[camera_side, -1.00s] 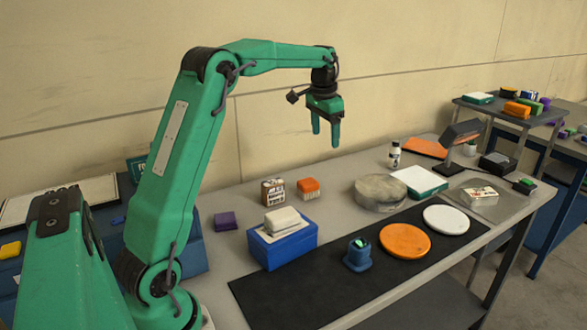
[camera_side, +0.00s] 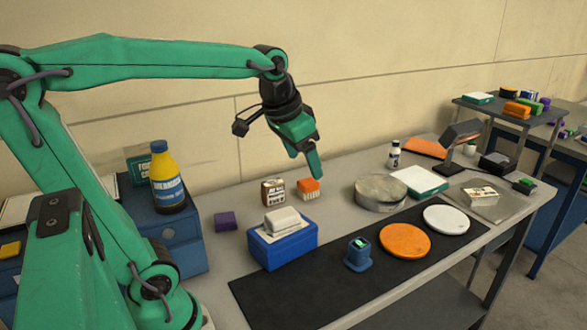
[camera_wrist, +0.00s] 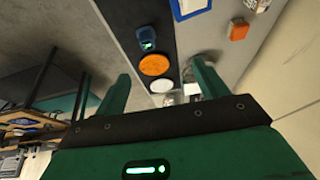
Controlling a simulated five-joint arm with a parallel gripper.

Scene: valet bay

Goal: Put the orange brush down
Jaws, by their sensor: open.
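The orange brush (camera_side: 309,185), an orange block with pale bristles, stands on the grey table behind the blue box, beside a small brown-and-white labelled container. In the wrist view the brush (camera_wrist: 238,30) appears as an orange block at the upper right, outside the space between my fingers. My gripper (camera_side: 304,167) is tilted, open and empty. In the side view one fingertip appears just above the brush; the gap between them is hard to judge. In the wrist view my gripper (camera_wrist: 163,82) shows both fingers apart with nothing between them.
A blue box (camera_side: 283,247) with a pale block on top stands in front. A round grey stone-like disc (camera_side: 381,190) stands right of the brush.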

